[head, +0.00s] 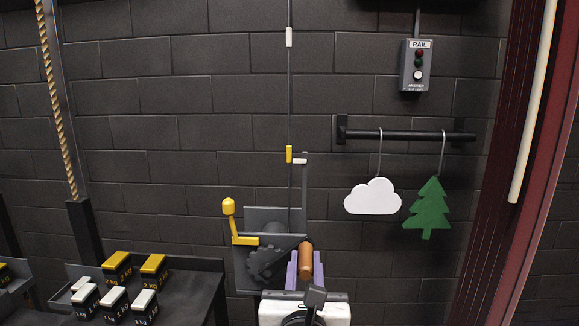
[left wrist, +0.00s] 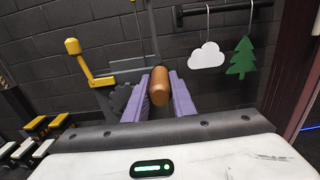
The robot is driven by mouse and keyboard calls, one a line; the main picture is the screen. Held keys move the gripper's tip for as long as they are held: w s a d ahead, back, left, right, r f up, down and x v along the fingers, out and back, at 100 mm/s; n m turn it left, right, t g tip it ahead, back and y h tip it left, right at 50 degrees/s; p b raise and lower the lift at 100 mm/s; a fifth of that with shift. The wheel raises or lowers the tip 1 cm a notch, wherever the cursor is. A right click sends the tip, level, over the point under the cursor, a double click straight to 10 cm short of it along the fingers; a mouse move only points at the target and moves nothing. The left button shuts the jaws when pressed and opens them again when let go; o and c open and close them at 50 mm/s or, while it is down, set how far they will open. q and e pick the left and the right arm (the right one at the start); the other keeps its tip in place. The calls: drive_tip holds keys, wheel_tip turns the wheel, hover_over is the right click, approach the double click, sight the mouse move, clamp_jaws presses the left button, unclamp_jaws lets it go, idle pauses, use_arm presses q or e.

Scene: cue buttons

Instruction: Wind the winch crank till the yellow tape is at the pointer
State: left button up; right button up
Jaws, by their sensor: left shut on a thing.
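The winch (head: 275,215) is a grey unit with a dark gear at the wall's foot. My left gripper (head: 305,268) has purple fingers and is shut on the brown crank handle (head: 306,258); the left wrist view also shows the handle (left wrist: 159,88) between the fingers. The yellow tape (head: 289,154) is on the thin vertical rope. The pointer (head: 299,161), a white tip on a grey post, is just right of the tape; the tape's middle is slightly above it. The crank arm is hidden behind my gripper. My right gripper is not in view.
A yellow-knobbed lever (head: 230,215) stands left on the winch. A white tape (head: 289,37) is higher on the rope. A white cloud (head: 372,197) and green tree (head: 428,208) hang at right below a RAIL box (head: 416,66). Several weights (head: 115,300) sit at lower left.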

use_arm(q)
drive_tip(key=shift+d+f, duration=0.25)
drive_tip(key=shift+f, duration=0.45)
drive_tip(key=shift+d+f+b, duration=0.2)
drive_tip(key=shift+d+f, duration=0.1)
drive_tip(key=shift+f, duration=0.2)
drive_tip(key=shift+d+f+b, duration=0.15)
drive_tip(key=shift+d+f, duration=0.1)
drive_tip(key=shift+f, duration=0.25)
drive_tip(key=o, duration=1.1)
drive_tip(key=shift+r, duration=0.1)
drive_tip(key=shift+o, duration=0.4)
drive_tip(key=shift+r, duration=0.1)
drive_tip(key=shift+r, duration=0.1)
